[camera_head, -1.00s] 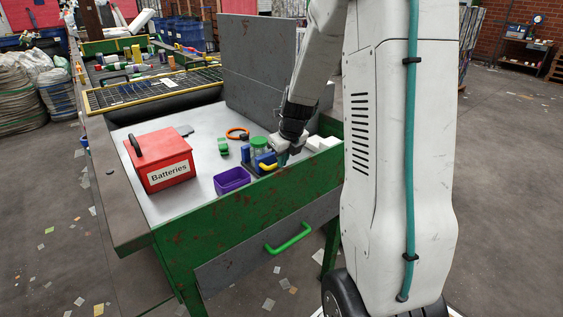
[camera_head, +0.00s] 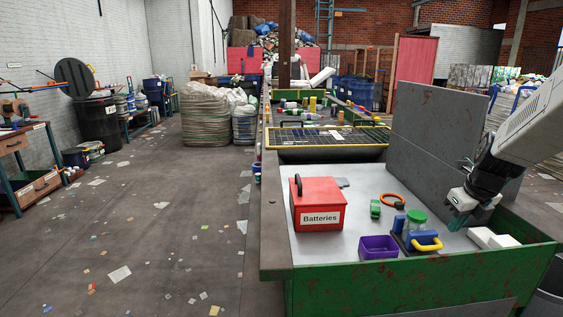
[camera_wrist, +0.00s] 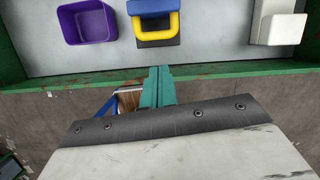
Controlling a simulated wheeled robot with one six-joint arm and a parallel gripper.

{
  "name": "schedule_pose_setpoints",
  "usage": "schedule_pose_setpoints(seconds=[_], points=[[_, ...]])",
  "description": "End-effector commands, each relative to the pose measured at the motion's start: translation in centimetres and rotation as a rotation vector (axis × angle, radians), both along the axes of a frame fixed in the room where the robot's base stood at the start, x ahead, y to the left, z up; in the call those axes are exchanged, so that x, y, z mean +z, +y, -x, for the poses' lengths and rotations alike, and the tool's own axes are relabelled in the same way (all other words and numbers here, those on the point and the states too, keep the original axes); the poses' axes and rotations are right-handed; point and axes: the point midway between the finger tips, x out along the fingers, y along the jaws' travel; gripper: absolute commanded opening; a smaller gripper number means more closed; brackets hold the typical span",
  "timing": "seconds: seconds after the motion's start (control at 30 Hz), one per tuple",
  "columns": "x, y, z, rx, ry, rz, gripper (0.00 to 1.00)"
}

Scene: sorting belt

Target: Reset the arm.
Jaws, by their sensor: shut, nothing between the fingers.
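My gripper (camera_head: 457,219) is shut and empty, at the right end of the green-framed sorting table (camera_head: 440,275). In the wrist view its teal fingers (camera_wrist: 161,88) are together, in front of the table's green edge. In the head view a blue block with a yellow handle (camera_head: 424,241) stands left of the gripper, with a green-lidded jar (camera_head: 414,220) behind it. The block also shows beyond the fingertips in the wrist view (camera_wrist: 155,22), apart from them.
On the table are a red "Batteries" box (camera_head: 318,212), a purple bin (camera_head: 378,247), an orange ring (camera_head: 393,201), a green tape roll (camera_head: 375,208) and white blocks (camera_head: 492,239). A grey upright panel (camera_head: 436,140) stands behind my gripper. Open littered floor (camera_head: 150,240) lies left.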

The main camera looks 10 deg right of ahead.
Motion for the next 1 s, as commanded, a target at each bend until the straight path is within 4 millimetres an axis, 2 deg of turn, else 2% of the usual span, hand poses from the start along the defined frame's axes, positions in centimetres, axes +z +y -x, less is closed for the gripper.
schedule_pose_setpoints(seconds=[0.17,0.27,0.57,0.7,0.8,0.9,1.0], points=[[-1.2,1.4,2.3,0.426,0.074,0.056,0.00],[-0.9,3.2,4.5,0.748,0.107,0.094,0.00],[2.4,11.8,11.9,1.808,0.112,0.215,0.00],[4.1,16.2,16.6,2.339,0.081,0.287,0.00],[5.0,18.8,20.0,2.660,0.057,0.345,0.00],[5.5,20.7,22.7,2.869,0.044,0.408,0.00],[5.9,21.9,24.3,2.946,0.044,0.479,0.00]])
